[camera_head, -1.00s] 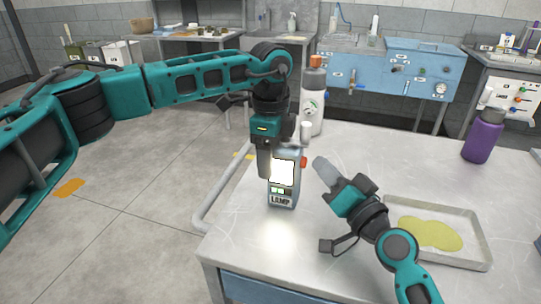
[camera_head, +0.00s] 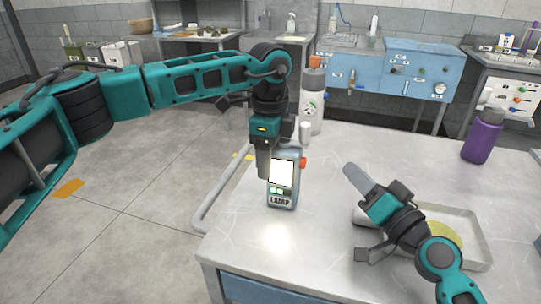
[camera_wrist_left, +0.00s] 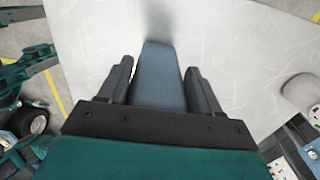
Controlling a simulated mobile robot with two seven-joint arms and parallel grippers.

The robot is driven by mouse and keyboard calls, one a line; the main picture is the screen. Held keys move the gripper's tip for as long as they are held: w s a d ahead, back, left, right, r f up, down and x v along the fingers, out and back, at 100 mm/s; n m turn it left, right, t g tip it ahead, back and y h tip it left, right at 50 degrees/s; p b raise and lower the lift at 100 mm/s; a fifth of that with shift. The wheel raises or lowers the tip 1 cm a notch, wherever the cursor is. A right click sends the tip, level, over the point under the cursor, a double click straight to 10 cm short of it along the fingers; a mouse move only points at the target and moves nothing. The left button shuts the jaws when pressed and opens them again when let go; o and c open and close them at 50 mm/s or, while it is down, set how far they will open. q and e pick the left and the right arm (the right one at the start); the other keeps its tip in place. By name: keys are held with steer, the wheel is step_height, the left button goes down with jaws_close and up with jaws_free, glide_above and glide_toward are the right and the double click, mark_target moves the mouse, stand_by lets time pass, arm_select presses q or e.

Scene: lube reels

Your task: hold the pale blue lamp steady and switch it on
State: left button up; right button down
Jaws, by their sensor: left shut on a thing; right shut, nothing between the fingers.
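The pale blue lamp (camera_head: 283,201) stands upright near the left edge of the metal table. Its front panel glows bright white, with small green marks and a LAMP label below. A red-orange knob (camera_head: 302,162) sticks out on its right side. My left gripper (camera_head: 264,165) is shut on the lamp from above. In the left wrist view the lamp's top (camera_wrist_left: 160,78) sits between the two fingers. My right gripper (camera_head: 352,174) is shut and empty, to the right of the lamp and apart from it.
The metal table (camera_head: 320,235) carries a tray (camera_head: 470,222) with a yellow-green patch, partly behind my right arm. A purple bottle (camera_head: 482,138) stands at the far right. A white bottle (camera_head: 312,105) stands behind the lamp. The table between lamp and purple bottle is clear.

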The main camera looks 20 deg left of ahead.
arm_select(q)
steer(key=o, duration=1.4)
steer(key=shift+r, duration=0.1)
